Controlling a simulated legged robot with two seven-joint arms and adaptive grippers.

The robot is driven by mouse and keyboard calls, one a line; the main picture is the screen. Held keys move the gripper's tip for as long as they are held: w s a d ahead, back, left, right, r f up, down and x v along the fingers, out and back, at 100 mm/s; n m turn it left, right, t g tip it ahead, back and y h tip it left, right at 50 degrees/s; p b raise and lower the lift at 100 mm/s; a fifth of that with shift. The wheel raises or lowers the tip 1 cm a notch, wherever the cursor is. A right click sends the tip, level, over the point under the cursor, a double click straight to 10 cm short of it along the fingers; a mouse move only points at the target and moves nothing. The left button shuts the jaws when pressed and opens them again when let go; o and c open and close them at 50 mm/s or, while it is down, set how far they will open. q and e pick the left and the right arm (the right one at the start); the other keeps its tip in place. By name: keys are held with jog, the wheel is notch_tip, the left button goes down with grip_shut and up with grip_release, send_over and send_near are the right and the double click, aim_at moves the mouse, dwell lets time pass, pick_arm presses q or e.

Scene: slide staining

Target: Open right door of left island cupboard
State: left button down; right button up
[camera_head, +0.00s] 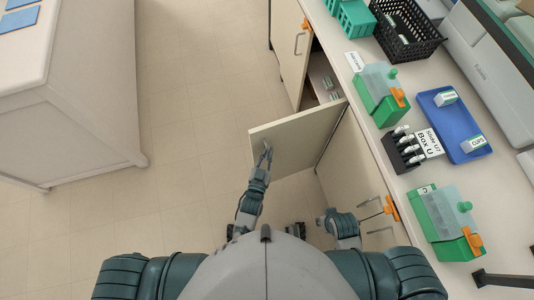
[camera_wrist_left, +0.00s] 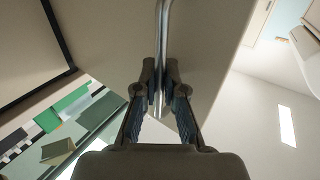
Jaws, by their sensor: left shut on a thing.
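The cupboard door (camera_head: 300,136) is a pale beige panel that stands swung out from the island's front, at a wide angle. My left gripper (camera_head: 265,156) is shut on its metal handle. In the left wrist view the left gripper (camera_wrist_left: 160,78) has both fingers closed around the vertical bar handle (camera_wrist_left: 162,30). The cupboard opening (camera_head: 321,75) shows beyond the door, with pale items inside, partly hidden. My right gripper (camera_head: 364,209) is near another closed front (camera_head: 352,165) with bar handles; its fingers are too small to judge.
The neighbouring left door (camera_head: 290,45) has its own handle. The counter above holds a black basket (camera_head: 407,30), green-and-clear boxes (camera_head: 380,92), a blue tray (camera_head: 455,125) and a black rack (camera_head: 404,152). A white bench (camera_head: 75,90) stands at left; the floor between is clear.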

pick_arm(q)
jog(key=shift+w, duration=0.1)
jog(key=c, duration=1.4)
grip_release()
jog(key=shift+r, duration=0.1)
jog(key=shift+o, duration=0.8)
jog(key=shift+d, duration=0.1)
jog(key=v, duration=1.2)
jog(key=shift+d, duration=0.1)
